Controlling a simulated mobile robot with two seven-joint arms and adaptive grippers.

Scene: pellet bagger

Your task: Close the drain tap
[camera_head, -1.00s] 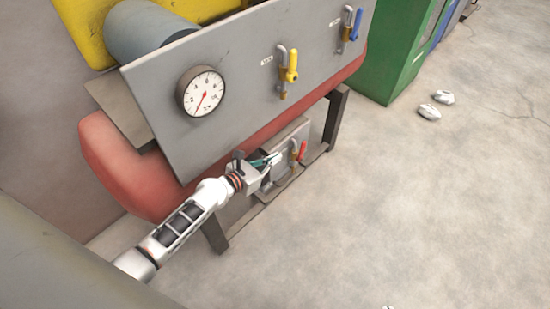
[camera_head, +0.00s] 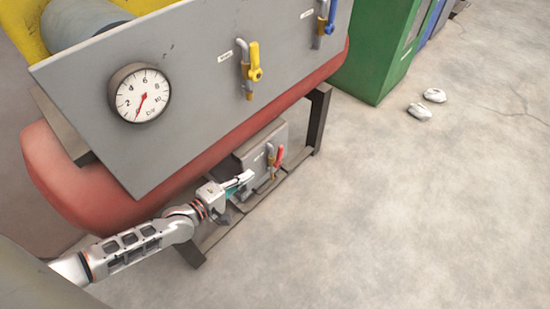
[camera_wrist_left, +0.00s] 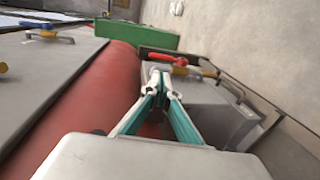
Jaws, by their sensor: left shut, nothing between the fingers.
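The drain tap with its red lever handle (camera_head: 280,155) sits low on a small grey box (camera_head: 252,160) under the big sloping panel. In the head view the lever stands up, tilted a little. My left gripper (camera_head: 247,178) is shut and empty, just left of the tap and apart from it as far as I can see. In the left wrist view the shut fingertips (camera_wrist_left: 160,74) point towards the red handle (camera_wrist_left: 165,57), which lies across beyond them. The tap's body is partly hidden there. My right gripper is in neither view.
Above are a grey panel (camera_head: 190,75) with a round gauge (camera_head: 140,93), a yellow-handled tap (camera_head: 253,68) and a blue-handled tap (camera_head: 328,20). A red tank (camera_head: 85,190) runs behind the panel. Dark frame legs (camera_head: 318,118) flank the box.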

